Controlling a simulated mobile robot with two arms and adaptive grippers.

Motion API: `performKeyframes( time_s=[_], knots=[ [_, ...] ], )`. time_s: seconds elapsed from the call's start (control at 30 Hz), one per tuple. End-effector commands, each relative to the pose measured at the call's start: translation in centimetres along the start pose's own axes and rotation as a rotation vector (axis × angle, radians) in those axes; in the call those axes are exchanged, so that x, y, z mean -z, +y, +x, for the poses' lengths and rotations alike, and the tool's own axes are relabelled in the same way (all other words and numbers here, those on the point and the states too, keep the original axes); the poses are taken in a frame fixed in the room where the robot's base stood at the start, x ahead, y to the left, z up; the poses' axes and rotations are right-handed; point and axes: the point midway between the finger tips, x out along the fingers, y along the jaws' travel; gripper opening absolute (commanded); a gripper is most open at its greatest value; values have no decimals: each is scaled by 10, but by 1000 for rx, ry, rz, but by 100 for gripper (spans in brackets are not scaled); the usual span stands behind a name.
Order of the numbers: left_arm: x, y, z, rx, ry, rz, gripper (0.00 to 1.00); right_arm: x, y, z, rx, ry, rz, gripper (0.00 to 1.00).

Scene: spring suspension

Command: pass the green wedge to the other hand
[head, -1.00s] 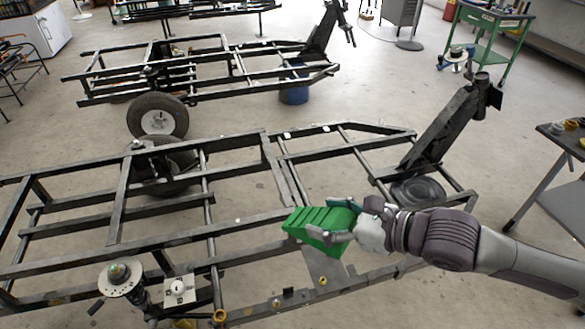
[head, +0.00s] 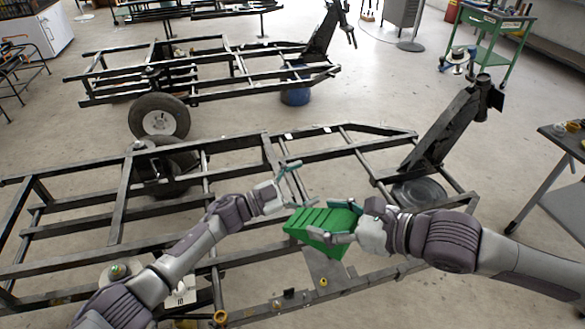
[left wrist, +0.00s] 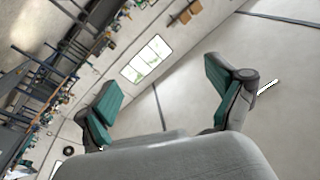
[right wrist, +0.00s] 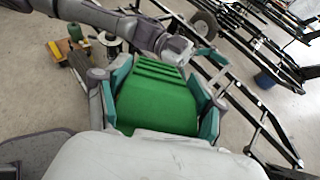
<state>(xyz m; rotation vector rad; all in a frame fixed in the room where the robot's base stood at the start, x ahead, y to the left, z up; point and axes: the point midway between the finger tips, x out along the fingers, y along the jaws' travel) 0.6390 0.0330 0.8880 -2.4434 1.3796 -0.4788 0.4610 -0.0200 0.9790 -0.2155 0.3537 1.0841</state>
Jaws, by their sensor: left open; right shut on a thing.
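The green wedge (head: 322,224) has a stepped top and is held above the black frame in the head view. My right gripper (head: 336,222) is shut on it from the right; in the right wrist view the wedge (right wrist: 158,98) sits between both fingers. My left gripper (head: 292,185) is open and empty, just left of and above the wedge in the head view, apart from it as far as I can tell. In the left wrist view its two teal-padded fingers (left wrist: 170,95) are spread with nothing between them.
A black metal frame (head: 120,205) with a slanted post spans the floor below my arms. A second frame (head: 215,70) with a wheel (head: 160,117) stands behind. A table (head: 572,140) is at the right edge, and a green cart (head: 488,40) at the back right.

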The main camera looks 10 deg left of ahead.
Motion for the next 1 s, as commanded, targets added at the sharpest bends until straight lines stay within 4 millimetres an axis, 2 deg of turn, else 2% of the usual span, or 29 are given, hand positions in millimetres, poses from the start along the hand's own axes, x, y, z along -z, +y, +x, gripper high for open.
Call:
performKeyframes(
  time_s=[0.03,0.17,0.23,0.3,0.43,0.57,0.7,0.8,1.0],
  knots=[
    [32,-5,12,-79,52,49,94,-2,0,0,0,-3,-2,12],
    [108,3,32,-341,152,167,94,-2,0,0,0,-3,-2,12],
    [148,15,33,-531,171,248,94,-2,0,0,0,-3,-2,12],
    [177,33,26,-747,125,283,94,-2,0,0,0,-3,-2,12],
    [196,54,6,-1026,-112,237,94,-1,0,0,0,-3,-2,12],
    [203,54,-19,-1170,-434,215,94,-1,0,0,0,-3,-2,12],
    [206,42,-42,-1193,-738,205,94,-1,0,0,0,-3,-2,12],
    [208,34,-52,-1175,-878,199,94,-1,0,0,0,-3,-2,12],
    [203,34,-58,-1153,-970,192,94,-1,0,0,0,-3,-2,12]
  ],
)
